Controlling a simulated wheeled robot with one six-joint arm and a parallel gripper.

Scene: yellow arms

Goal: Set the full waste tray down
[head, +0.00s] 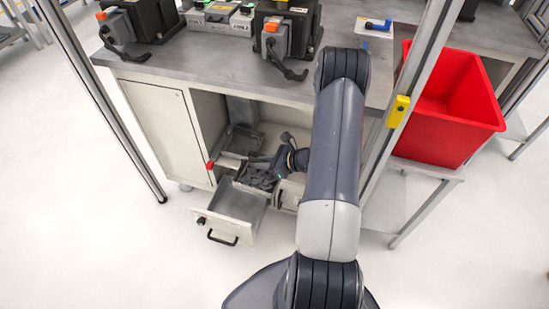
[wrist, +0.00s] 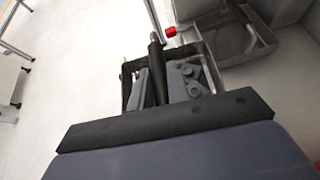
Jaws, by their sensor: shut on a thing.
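The exact grip and the tray's near wall are hidden.
The pulled-out drawer (head: 222,226) with a black handle stands out of the bench (head: 190,82). A red bin (head: 450,115) stands at right. The floor at left is clear.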

